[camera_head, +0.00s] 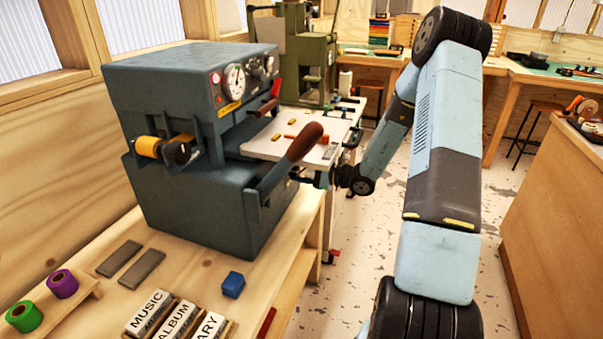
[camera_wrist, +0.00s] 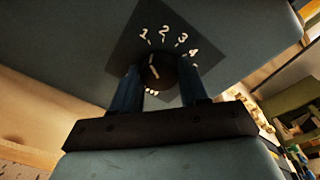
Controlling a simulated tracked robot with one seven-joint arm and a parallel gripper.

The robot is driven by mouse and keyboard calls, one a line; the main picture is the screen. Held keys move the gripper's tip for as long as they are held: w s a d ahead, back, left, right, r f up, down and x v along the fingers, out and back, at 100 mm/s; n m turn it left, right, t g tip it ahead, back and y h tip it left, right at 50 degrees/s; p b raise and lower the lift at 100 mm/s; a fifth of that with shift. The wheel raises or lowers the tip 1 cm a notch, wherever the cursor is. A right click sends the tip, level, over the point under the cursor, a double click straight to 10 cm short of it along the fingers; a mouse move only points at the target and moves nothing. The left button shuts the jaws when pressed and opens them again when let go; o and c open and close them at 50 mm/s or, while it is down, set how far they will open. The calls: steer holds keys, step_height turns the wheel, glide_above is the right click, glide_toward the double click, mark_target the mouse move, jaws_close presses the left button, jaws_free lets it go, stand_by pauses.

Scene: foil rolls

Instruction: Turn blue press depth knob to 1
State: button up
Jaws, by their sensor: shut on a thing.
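The blue press (camera_head: 180,190) stands on the wooden bench at left in the head view. Its depth knob (camera_wrist: 161,72) is a dark round knob on a black dial plate (camera_wrist: 140,45) marked 1 to 4 in the wrist view. A light mark on the knob points up and slightly left, on the side of 1 and 2; I cannot tell exactly which number it meets. My gripper (camera_wrist: 159,82) is shut on the knob, one finger on each side. In the head view my gripper is at the press's right side, partly behind the lever, and the knob is hidden.
A wooden-handled lever (camera_head: 305,142) sticks out close to my wrist. A blue cube (camera_head: 233,284) and lettered blocks (camera_head: 176,318) lie on the bench front. Open floor lies right of my arm.

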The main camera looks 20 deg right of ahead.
steer(key=shift+s+f, duration=0.15)
steer(key=o, duration=1.1)
steer(key=shift+c, duration=0.2)
steer(key=shift+d, duration=0.1)
steer(key=v, duration=1.3)
steer(key=shift+d, duration=0.2)
steer(key=shift+s, duration=0.15)
